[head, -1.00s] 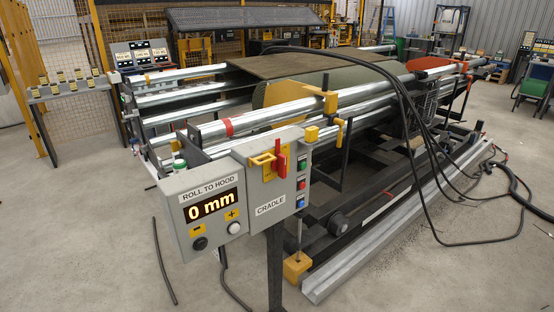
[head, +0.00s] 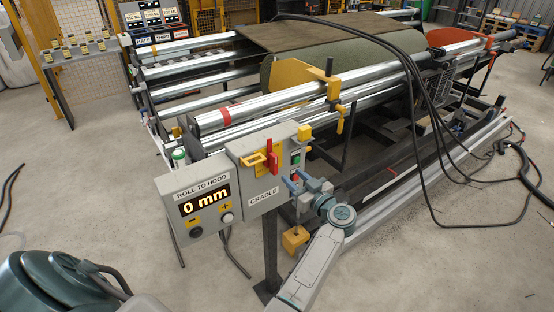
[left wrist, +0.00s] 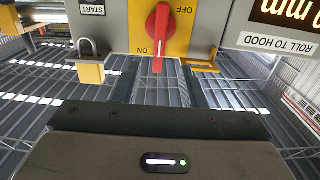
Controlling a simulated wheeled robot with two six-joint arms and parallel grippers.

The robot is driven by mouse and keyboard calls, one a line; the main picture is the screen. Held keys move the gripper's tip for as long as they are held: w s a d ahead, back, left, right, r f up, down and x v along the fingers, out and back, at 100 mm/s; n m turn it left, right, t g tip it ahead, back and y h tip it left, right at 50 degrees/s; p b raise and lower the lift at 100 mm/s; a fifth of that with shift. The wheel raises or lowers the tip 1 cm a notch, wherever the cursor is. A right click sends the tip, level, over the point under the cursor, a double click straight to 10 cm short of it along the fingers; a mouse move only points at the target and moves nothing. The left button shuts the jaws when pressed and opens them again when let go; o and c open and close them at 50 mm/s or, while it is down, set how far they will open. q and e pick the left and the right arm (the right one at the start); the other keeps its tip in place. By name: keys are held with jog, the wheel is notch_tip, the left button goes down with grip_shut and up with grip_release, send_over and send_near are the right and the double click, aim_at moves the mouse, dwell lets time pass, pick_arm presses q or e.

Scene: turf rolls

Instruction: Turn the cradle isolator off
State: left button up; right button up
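The grey cradle box (head: 262,190) carries a red isolator handle (head: 271,158) on a yellow plate. In the left wrist view, which is upside down, the red handle (left wrist: 158,35) is upright with its long end beside the ON mark; OFF is at the other end. A padlock (left wrist: 90,72) with a steel shackle and yellow body shows to its left, and a yellow hasp (left wrist: 202,66) to its right. My left gripper (head: 298,181) is at the box's right side, below and right of the handle, its bluish fingers apart and apparently empty. My right gripper is not in view.
The ROLL TO HOOD display (head: 204,200) reads 0 mm, left of the cradle box. A green button (head: 296,158) and others sit on the box's right part, close to my gripper. Steel rollers (head: 270,103) and black cables (head: 411,85) lie behind. Floor in front is mostly clear.

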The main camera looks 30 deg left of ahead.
aim_at(276, 161)
pick_arm(q)
jog(key=b+x, duration=0.2)
jog(key=x, duration=0.2)
jog(key=b+x, duration=0.2)
jog(key=x, duration=0.3)
jog(key=shift+f, duration=0.25)
jog(key=shift+w+a+r+b, duration=0.1)
jog(key=shift+w+a+b, duration=0.1)
jog(key=shift+a+b, duration=0.15)
grip_shut()
